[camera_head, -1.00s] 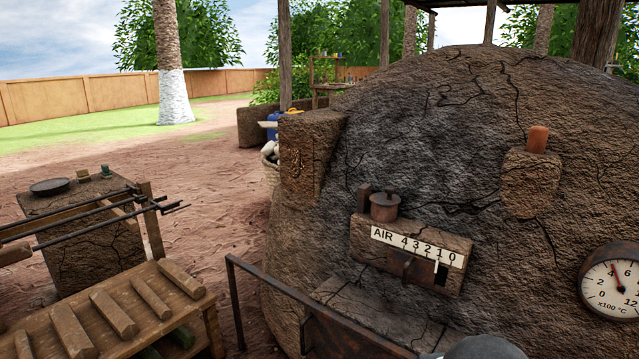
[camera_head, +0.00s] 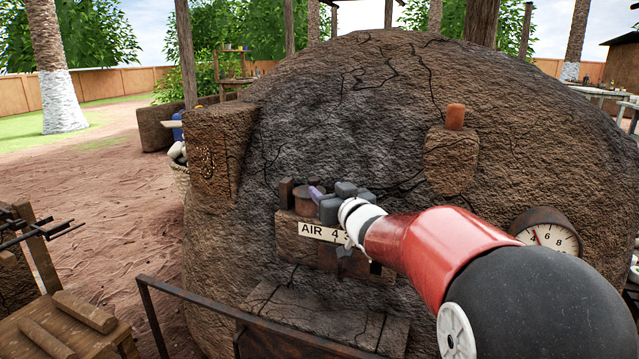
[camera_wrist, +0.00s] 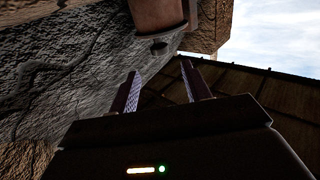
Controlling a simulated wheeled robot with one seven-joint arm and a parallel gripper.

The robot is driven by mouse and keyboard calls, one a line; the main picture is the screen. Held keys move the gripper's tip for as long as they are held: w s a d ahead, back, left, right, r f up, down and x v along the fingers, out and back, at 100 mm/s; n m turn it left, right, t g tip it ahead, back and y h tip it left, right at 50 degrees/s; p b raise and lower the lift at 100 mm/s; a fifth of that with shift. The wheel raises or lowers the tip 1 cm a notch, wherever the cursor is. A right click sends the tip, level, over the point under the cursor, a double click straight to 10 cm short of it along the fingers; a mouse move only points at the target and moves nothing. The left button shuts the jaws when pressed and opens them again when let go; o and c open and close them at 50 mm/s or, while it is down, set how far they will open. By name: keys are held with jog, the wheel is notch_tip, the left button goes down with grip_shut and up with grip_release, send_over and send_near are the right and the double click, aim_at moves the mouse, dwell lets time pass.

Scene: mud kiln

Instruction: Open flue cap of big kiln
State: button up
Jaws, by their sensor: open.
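A round rust-brown cap (camera_head: 301,204) sits on top of the stone air box on the big kiln's (camera_head: 330,120) front, beside a short dark post. I take it to be the flue cap. My gripper (camera_head: 315,193) is at its right side in the head view, partly covering it. In the wrist view, my gripper (camera_wrist: 160,72) has its two fingers apart with nothing between them. A brown cylinder (camera_wrist: 157,14), probably the cap, is just beyond the fingertips, with a small holed tab under it. Whether a finger touches it cannot be told.
The AIR scale (camera_head: 318,231) is partly hidden by my arm. A clay plug (camera_head: 455,117) on a ledge and a dial gauge (camera_head: 550,238) are to the right. A metal rail (camera_head: 190,310) crosses in front. A wooden rack (camera_head: 70,330) stands at left.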

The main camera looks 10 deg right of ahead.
aim_at(316, 181)
jog(key=w, duration=0.3)
jog(key=w+a, duration=0.1)
jog(key=w, duration=0.2)
jog(key=shift+w+a, duration=0.15)
grip_shut()
